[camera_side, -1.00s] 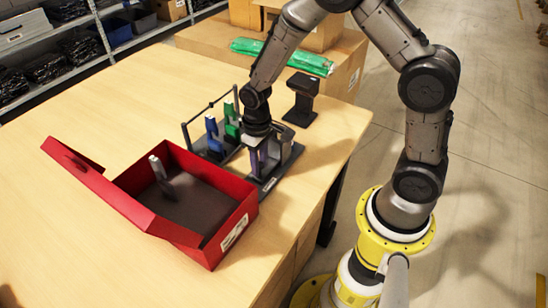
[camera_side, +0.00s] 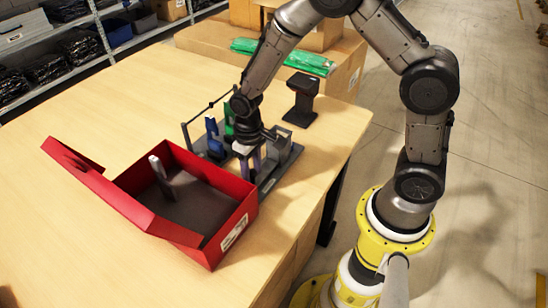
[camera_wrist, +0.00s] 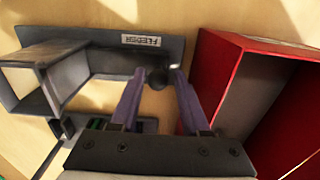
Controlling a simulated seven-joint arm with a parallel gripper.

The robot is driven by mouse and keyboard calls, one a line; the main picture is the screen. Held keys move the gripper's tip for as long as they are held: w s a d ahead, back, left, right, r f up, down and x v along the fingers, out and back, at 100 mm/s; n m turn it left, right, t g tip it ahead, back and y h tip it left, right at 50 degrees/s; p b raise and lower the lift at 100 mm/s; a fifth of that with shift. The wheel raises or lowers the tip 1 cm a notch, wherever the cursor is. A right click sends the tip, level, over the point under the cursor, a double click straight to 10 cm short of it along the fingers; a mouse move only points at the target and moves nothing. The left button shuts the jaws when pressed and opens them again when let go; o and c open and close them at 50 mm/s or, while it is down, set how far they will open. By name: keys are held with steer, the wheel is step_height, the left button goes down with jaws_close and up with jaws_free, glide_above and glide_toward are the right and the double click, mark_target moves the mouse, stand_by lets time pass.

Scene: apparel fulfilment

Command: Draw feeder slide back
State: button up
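The feeder is a dark grey fixture (camera_side: 268,183) on the table to the right of the red box. In the wrist view its flat base (camera_wrist: 165,52) carries an upside-down FEEDER label, with a hollow grey chute (camera_wrist: 30,88) at the left. A dark rounded knob (camera_wrist: 157,78), apparently on the slide, shows just between my fingertips. My gripper (camera_wrist: 159,74) has two purple fingers, spread apart, with a small gap visible beside the knob. In the side view my gripper (camera_side: 248,168) points down over the feeder. The slide itself is mostly hidden there.
An open red box (camera_side: 230,215) with a grey upright piece (camera_side: 160,172) inside stands close to the left of the feeder. Blue (camera_side: 213,137) and green (camera_side: 229,122) pieces stand behind my gripper. A black stand (camera_side: 302,98) is at the back right. The table's front left is clear.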

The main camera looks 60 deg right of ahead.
steer(key=shift+o, duration=0.6)
steer(key=shift+r, duration=3.5)
